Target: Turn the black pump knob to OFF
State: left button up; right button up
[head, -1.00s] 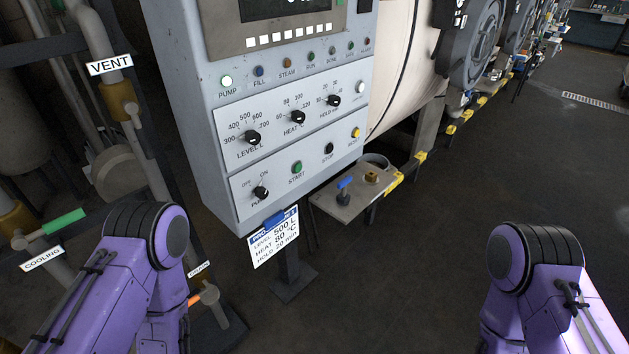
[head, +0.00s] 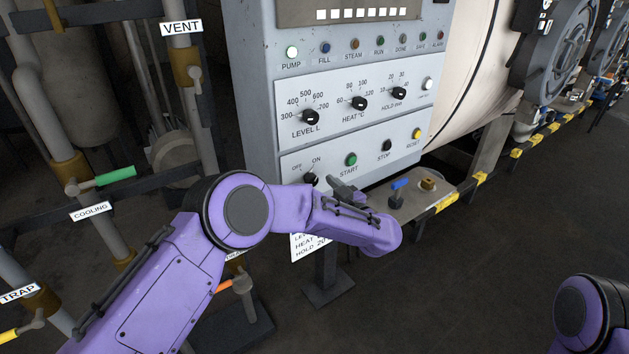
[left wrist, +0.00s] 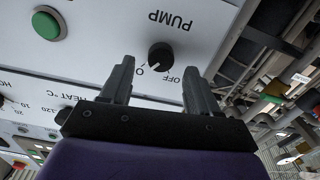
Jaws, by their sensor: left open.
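The black pump knob (head: 311,179) is on the lower left of the grey control panel, below the OFF and ON marks. In the left wrist view, the knob (left wrist: 160,55) appears upside down, and its white pointer is toward the partly hidden ON mark, away from the OFF mark (left wrist: 175,80). My left gripper (head: 345,190) is close in front of the panel, just right of the knob in the head view. In the left wrist view, its open fingers (left wrist: 158,72) stand on either side of the knob, apart from it. My right gripper is out of view.
The green START button (head: 351,159) and black STOP button (head: 389,145) sit right of the knob. A small shelf with a blue-handled valve (head: 398,190) juts out below the panel. Pipes with a green-handled valve (head: 115,175) stand at left. Open floor lies at right.

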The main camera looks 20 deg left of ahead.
aim_at(314, 181)
pick_arm(q)
jog(key=x, duration=0.3)
jog(key=shift+w+a, duration=0.2)
jog(key=shift+a, duration=0.1)
jog(key=c, duration=1)
jog(key=shift+c, duration=0.2)
